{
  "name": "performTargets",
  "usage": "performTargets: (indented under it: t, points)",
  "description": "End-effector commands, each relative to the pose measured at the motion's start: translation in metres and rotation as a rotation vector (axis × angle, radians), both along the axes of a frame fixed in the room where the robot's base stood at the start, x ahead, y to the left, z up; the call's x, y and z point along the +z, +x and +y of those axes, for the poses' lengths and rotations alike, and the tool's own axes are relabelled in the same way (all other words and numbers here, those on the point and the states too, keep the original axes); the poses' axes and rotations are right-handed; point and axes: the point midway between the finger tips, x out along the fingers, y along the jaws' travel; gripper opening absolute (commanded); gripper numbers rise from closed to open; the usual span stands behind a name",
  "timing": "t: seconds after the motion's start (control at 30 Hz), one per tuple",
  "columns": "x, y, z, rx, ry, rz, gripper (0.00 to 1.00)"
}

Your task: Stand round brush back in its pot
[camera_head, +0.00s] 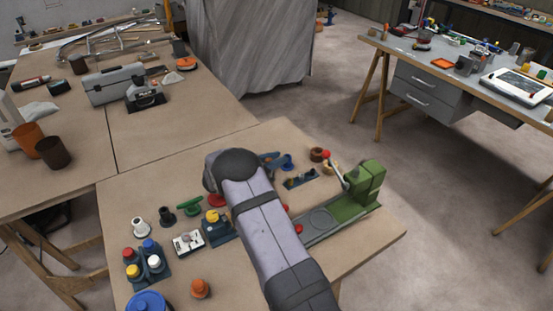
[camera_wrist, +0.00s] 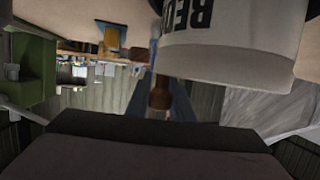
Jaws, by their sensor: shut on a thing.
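In the wrist view, my gripper (camera_wrist: 159,102) has blue fingers closed around a brown, rounded piece (camera_wrist: 160,94), which looks like part of a brush handle. The rest of that piece, including any bristles, is hidden or too dark to tell. A large white cylinder with black lettering (camera_wrist: 235,55) fills the upper right of the wrist view, and I cannot tell whether it is a pot. In the head view, my arm reaches over the near table and hides my gripper. No brush pot is clearly recognisable there.
Knobs, caps and small blocks stand on the near table (camera_head: 170,280), left of my arm. A green fixture (camera_head: 366,185) stands right. An orange cup (camera_head: 28,138), a brown cup (camera_head: 53,152) and a grey toolbox (camera_head: 115,84) are on the left table, whose middle is clear.

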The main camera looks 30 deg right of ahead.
Motion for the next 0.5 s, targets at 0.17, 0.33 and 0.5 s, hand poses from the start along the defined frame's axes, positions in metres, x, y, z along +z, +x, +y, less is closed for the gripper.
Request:
performTargets:
  t: [0.17,0.33,0.5]
  points:
    - [-0.0038,0.0001,0.0000,0.000,0.000,0.000,0.00]
    - [-0.0068,0.0001,0.0000,0.000,0.000,0.000,0.00]
    - [-0.0098,0.0001,0.0000,0.000,0.000,0.000,0.00]
